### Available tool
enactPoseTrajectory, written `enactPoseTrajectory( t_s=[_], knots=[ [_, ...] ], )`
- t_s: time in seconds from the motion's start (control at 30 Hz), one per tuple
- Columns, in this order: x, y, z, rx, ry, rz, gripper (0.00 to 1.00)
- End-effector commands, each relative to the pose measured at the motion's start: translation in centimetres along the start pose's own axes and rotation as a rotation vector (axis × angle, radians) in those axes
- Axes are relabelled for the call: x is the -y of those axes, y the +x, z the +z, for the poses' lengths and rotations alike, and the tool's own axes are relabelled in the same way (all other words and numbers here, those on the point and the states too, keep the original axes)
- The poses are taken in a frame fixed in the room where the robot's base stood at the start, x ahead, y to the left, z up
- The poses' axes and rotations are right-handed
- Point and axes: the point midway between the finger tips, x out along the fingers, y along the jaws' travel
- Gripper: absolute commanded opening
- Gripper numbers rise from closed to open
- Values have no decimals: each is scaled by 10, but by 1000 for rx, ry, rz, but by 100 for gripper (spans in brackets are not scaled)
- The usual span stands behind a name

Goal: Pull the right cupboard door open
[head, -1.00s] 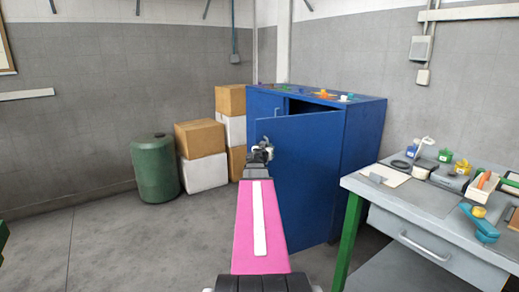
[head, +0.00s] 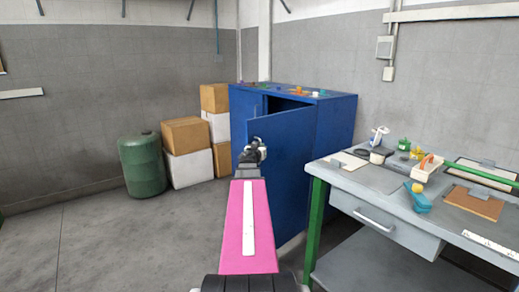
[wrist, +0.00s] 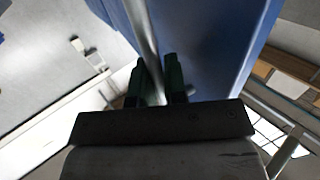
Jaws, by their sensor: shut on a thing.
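The blue cupboard (head: 335,125) stands against the back wall. Its right door (head: 280,165) is partly open and swung out toward me, with a dark gap showing along its top. The left door (head: 243,115) looks shut. My gripper (head: 253,152) is at the free edge of the right door. In the wrist view my gripper (wrist: 158,82) has its two dark green fingers closed around a grey bar-like handle (wrist: 147,40) beside the blue door panel (wrist: 205,45). In the head view my gripper hides the handle.
A grey workbench (head: 335,185) with green legs and several small items stands close on the right. A green barrel (head: 142,165) and stacked boxes (head: 188,150) stand left of the cupboard. The floor (head: 110,235) at front left is clear.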

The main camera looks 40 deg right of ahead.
Motion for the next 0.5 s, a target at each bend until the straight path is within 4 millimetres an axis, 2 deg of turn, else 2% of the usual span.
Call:
enactPoseTrajectory(
  t_s=[0.17,0.2,0.23,0.27,0.5],
  knots=[
    [0,0,0,1,8,0,0],
    [0,0,0,1,8,0,22],
    [0,0,0,1,8,0,32],
    [0,0,0,1,7,0,36],
    [0,0,0,0,3,0,36]
  ],
)
